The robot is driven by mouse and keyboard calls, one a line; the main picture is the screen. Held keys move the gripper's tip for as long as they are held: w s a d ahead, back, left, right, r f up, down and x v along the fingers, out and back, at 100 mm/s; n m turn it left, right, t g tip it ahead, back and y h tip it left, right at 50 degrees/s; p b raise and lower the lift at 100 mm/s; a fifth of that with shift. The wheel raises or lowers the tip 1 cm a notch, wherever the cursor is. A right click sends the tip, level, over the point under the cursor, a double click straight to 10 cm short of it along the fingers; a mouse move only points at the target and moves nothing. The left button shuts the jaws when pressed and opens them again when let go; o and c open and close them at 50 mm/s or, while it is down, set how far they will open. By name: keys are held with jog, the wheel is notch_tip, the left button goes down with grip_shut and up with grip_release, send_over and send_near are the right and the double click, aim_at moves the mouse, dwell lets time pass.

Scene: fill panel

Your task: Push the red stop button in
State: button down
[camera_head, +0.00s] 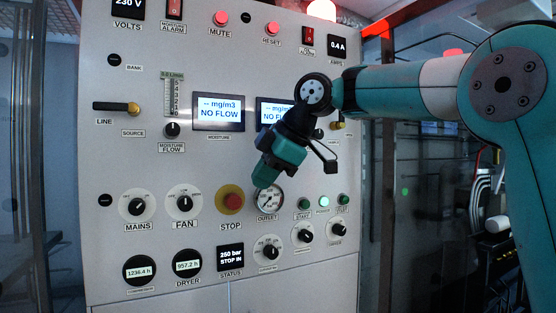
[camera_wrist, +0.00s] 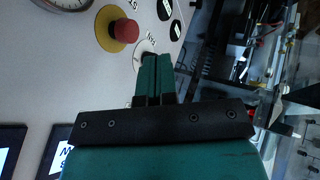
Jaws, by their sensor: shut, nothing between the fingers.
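The red stop button (camera_head: 232,201) sits on a yellow round plate above the label STOP, in the lower middle of the panel. In the wrist view the red button (camera_wrist: 127,30) stands out from its yellow plate, up and left of the fingertips. My gripper (camera_head: 262,184) is above and right of the button in the head view, in front of the panel by the outlet gauge. In the wrist view my gripper's two teal fingers (camera_wrist: 157,60) are together with nothing between them. They are apart from the button. The status display (camera_head: 230,258) reads "250 bar STOP IN".
The outlet gauge (camera_head: 269,199) is right of the stop button, partly covered by my gripper. The fan knob (camera_head: 184,203) is to its left. A selector knob (camera_head: 267,250) is below right. Red mute (camera_head: 221,18) and reset (camera_head: 272,29) buttons are at the top.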

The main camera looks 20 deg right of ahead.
jog(key=p+v, duration=0.1)
jog(key=v, duration=0.3)
jog(key=shift+s+a+r, duration=0.1)
jog(key=shift+s+r, duration=0.1)
jog(key=s+a+f+m+g+b, duration=0.1)
jog(key=s+a+f+m, duration=0.1)
jog(key=s+a+f, duration=0.3)
jog(key=s+a+f+m+g+b, duration=0.1)
jog(key=s+f+m, duration=0.15)
jog(key=f, duration=0.35)
jog(key=s+a+f+m+g+b, duration=0.1)
jog(key=s+a+f+g, duration=0.15)
jog(key=s+f, duration=0.3)
jog(key=s+f+m+g+b, duration=0.1)
jog(key=s+f+m, duration=0.3)
jog(key=s+f, duration=0.85)
notch_tip(320, 180, up, 12)
jog(key=s+p, duration=0.1)
jog(key=p, duration=1.1)
jog(key=shift+s+r+p, duration=0.2)
jog(key=shift+s+p, duration=0.1)
jog(key=shift+a, duration=0.1)
